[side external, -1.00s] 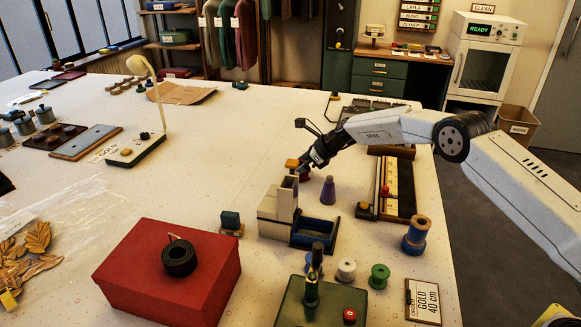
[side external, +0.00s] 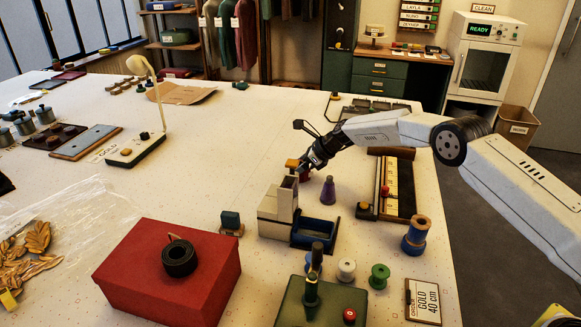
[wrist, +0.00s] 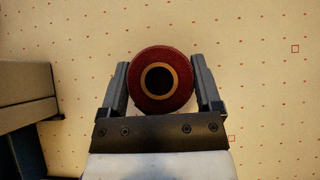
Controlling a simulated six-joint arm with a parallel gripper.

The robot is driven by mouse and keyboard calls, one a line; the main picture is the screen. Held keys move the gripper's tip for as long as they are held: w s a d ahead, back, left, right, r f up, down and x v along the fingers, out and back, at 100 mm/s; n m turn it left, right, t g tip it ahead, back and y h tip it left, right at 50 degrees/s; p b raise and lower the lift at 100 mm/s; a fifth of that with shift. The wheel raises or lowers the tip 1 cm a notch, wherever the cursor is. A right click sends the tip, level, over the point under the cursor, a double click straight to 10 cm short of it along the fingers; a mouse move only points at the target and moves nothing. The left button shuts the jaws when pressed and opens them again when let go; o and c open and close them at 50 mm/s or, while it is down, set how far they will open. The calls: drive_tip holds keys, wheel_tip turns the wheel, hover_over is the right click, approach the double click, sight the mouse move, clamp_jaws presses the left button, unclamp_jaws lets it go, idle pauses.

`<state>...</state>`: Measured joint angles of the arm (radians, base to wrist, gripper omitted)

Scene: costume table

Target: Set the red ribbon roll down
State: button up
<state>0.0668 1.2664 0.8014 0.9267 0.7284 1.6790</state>
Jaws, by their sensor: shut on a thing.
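The red ribbon roll (wrist: 134,88) sits between the two fingers of my gripper (wrist: 161,90) in the wrist view. It is a dark red ring with a tan core and a dark hole, seen end-on. In the side view my gripper (side external: 303,166) is low over the table, just behind the beige block-shaped holder. The red roll (side external: 304,176) shows there only as a small patch, partly hidden by the gripper and the holder. I cannot tell whether its underside touches the table.
The beige holder (side external: 276,205) with a blue tray (side external: 316,231) stands close in front. A purple cone (side external: 328,190) stands just right of my gripper. A ruler board (side external: 391,190) lies further right. The white table (side external: 235,150) is clear to the left.

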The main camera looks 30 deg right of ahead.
drive_tip(key=shift+r, duration=0.1)
drive_tip(key=shift+r, duration=1.3)
drive_tip(key=shift+s+r, duration=0.55)
drive_tip(key=shift+r, duration=0.35)
drive_tip(key=s+r, duration=0.8)
drive_tip(key=s, duration=0.4)
drive_tip(key=shift+s+d+r, duration=0.2)
drive_tip(key=shift+s+d, duration=0.2)
drive_tip(key=shift+r, duration=0.1)
